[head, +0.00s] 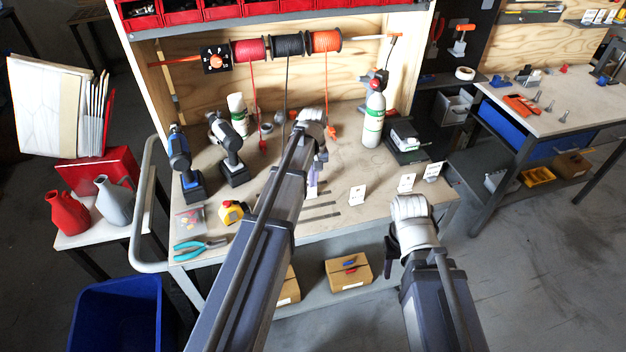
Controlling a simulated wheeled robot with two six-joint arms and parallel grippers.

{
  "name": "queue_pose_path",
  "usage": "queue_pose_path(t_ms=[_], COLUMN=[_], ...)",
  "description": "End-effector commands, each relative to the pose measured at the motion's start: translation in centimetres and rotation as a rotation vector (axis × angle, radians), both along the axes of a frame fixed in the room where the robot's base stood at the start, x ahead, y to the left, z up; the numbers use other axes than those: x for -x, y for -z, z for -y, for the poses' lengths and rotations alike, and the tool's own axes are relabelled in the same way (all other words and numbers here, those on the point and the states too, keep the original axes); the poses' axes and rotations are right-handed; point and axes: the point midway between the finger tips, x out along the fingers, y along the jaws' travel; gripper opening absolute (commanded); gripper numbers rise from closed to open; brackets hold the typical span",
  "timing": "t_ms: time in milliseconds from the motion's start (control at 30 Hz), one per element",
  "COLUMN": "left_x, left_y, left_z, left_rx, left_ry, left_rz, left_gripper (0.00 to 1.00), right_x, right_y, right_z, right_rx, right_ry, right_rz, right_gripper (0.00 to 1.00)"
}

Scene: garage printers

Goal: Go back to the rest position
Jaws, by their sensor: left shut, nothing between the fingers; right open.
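My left arm reaches up over the middle of the workbench (355,215). Its gripper (318,160) is small and mostly hidden behind the wrist, over the bench top; it is shut and holds nothing. My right arm comes in at the lower right. Its gripper (393,248) shows only as a dark part beside the white wrist, in front of the bench's right front edge; it is open, and most of it is hidden.
Two drills (185,170) (229,150), a yellow tape measure (232,212), teal pliers (200,247) and a white-green bottle (374,120) stand or lie on the bench. Cable spools (289,45) hang above. A blue bin (118,315) is lower left. Floor at right is clear.

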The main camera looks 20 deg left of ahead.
Motion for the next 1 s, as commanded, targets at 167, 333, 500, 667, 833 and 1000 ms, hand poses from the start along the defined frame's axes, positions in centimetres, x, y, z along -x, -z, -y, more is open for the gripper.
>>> queue_pose_path(t_ms=[167,333,500,667,833,1000], left_x=[0.0,0.1,3.7,11.1,18.2,21.8], left_y=[-0.3,-0.3,-0.3,-0.3,-0.4,-0.4], left_z=[0.0,0.1,4.1,10.7,15.1,16.8], left_rx=[0.000,0.000,-0.011,-0.041,-0.071,-0.088], left_ry=[0.000,0.002,0.139,0.436,0.726,0.883], left_rz=[0.000,0.000,-0.010,-0.032,-0.055,-0.070], left_gripper=[0.00,0.00,0.00,0.00,0.00,0.00], right_x=[0.0,0.0,0.0,0.0,0.0,0.0], right_y=[-0.3,-0.3,-0.3,-0.3,-0.3,-0.3], right_z=[0.0,0.0,0.0,0.0,0.0,0.0], right_rx=[0.000,0.000,0.000,0.000,0.000,0.000], right_ry=[0.000,0.000,0.000,0.000,0.000,0.000], right_rz=[0.000,0.000,0.000,0.000,0.000,0.000], right_gripper=[0.50,0.50,0.50,0.50,0.50,0.50])
